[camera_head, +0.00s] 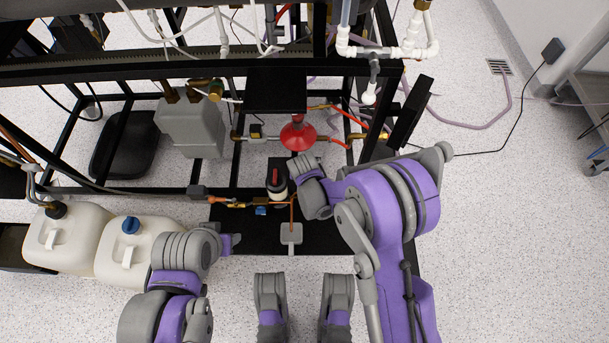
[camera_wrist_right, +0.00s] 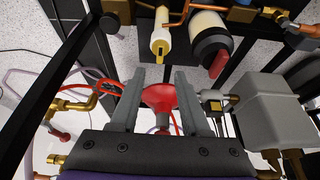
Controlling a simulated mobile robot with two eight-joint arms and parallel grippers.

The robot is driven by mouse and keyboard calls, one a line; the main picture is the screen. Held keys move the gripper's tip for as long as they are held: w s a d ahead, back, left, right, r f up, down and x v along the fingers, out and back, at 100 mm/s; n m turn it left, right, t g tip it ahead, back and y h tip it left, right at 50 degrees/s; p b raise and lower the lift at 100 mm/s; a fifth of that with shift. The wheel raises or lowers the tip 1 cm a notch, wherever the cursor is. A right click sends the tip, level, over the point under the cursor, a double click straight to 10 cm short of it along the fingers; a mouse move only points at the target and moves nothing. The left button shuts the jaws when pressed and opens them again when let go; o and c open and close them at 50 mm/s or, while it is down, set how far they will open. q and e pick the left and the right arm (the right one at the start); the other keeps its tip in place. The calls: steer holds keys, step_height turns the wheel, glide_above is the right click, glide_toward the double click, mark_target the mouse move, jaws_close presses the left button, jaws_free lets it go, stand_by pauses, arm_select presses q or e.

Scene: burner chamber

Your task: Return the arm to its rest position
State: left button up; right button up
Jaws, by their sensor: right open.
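My right arm reaches in from the right in the head view, with its wrist and gripper (camera_head: 305,165) beside the rig's frame, just below a red flared part (camera_head: 298,133). In the right wrist view my right gripper (camera_wrist_right: 158,76) is open, its two grey fingers apart. The red flared part (camera_wrist_right: 158,97) shows in the gap between the fingers, and no grip on it is seen. My left arm is folded at the lower left in the head view, its end (camera_head: 228,243) near the white jugs. Its finger opening cannot be made out.
Black frame bars and pipes surround my right gripper. A black-and-white cylinder with a red tab (camera_head: 277,182) stands close to its left; it also shows in the wrist view (camera_wrist_right: 210,42). White jugs (camera_head: 70,238) stand at left, a grey tank (camera_head: 192,128) behind. Floor at right (camera_head: 500,220) is clear.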

steer(key=shift+v, duration=1.1)
